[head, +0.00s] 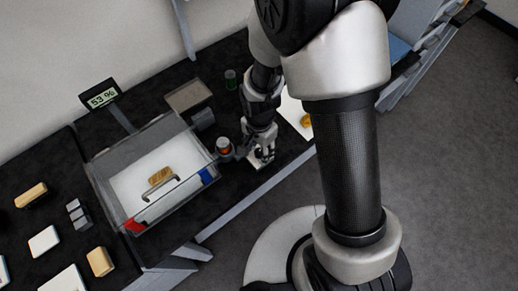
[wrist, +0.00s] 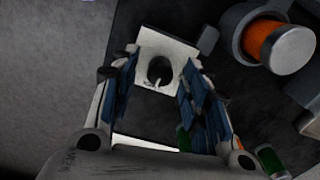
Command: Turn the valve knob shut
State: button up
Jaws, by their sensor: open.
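My gripper (head: 261,155) points down over the dark bench top, just right of the clear box. In the wrist view, its two blue-padded fingers (wrist: 160,64) are apart with nothing held between them. A small pale square block with a dark round part (wrist: 160,72) shows between and beyond the fingertips. This dark part looks like the valve knob, with a small light mark near its lower edge. I cannot tell whether the fingers touch it or how far it is turned. In the head view, my gripper mostly hides this block.
An orange-banded cylinder (wrist: 268,42) stands close beside the block; it also shows in the head view (head: 224,147). The clear box (head: 107,190) holds a gilt piece (head: 160,175). A display (head: 101,96) reads 53 %. A green vial (head: 230,79) stands behind.

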jog(key=shift+c, duration=0.4)
grip_shut()
